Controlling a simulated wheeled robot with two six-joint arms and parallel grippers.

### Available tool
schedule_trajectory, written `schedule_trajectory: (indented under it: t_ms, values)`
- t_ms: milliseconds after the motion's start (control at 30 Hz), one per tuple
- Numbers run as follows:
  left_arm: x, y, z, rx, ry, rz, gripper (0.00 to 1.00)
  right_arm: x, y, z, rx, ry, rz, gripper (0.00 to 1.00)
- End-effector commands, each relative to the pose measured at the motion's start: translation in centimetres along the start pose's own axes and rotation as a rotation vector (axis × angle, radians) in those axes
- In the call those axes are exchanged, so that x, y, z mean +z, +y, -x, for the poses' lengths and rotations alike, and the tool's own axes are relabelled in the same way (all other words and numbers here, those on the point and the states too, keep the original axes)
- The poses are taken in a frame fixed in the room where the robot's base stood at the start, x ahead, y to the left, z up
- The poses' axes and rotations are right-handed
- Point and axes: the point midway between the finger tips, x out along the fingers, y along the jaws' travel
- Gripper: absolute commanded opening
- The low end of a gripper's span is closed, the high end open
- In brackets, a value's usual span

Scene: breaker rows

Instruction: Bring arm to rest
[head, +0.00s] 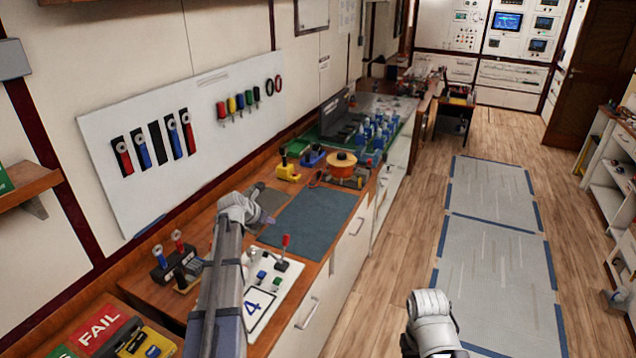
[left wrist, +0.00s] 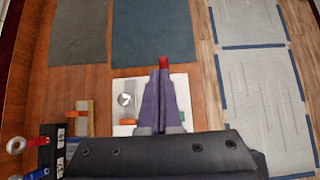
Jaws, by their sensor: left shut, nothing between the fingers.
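My left arm reaches over the workbench from the bottom of the head view, its white wrist part just left of the blue mat (head: 310,222). In the left wrist view my left gripper (left wrist: 162,74) is shut and empty, its purple fingers together above a white panel (left wrist: 122,83). The red tip of a lever (left wrist: 163,62) shows just beyond the fingertips; I cannot tell whether they touch. The same panel, marked 4, shows in the head view (head: 290,292), partly behind my arm. A white part of my right arm shows at the bottom of the head view; its fingers do not show.
Levers on black blocks (head: 172,262) stand left of my left arm, near a red FAIL tray (head: 100,330). An orange round thing (head: 341,163) and blue items (head: 372,130) stand farther along the bench. The floor right of the bench has grey mats (head: 490,265) and is clear.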

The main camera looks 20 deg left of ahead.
Motion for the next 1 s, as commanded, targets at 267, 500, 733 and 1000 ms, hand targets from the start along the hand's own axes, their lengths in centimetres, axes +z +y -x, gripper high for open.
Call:
schedule_trajectory:
  t_ms: [267,500,733,1000]
  values:
    - [-1.7,-5.6,-1.1,-0.058,0.055,-0.246,0.00,-0.1,-0.1,-1.1,0.000,0.000,0.001,0.00]
    - [-8.4,-20.9,-1.9,-0.293,0.183,-1.090,0.00,-0.2,-0.3,-3.6,0.001,0.000,0.004,0.00]
    - [-16.8,-32.2,0.3,-0.603,0.213,-1.926,0.00,-0.3,-0.6,-6.0,0.001,0.000,0.006,0.00]
    - [-25.8,-39.5,4.7,-1.039,0.123,-2.751,0.00,-0.5,-0.8,-8.3,0.002,0.000,0.009,0.00]
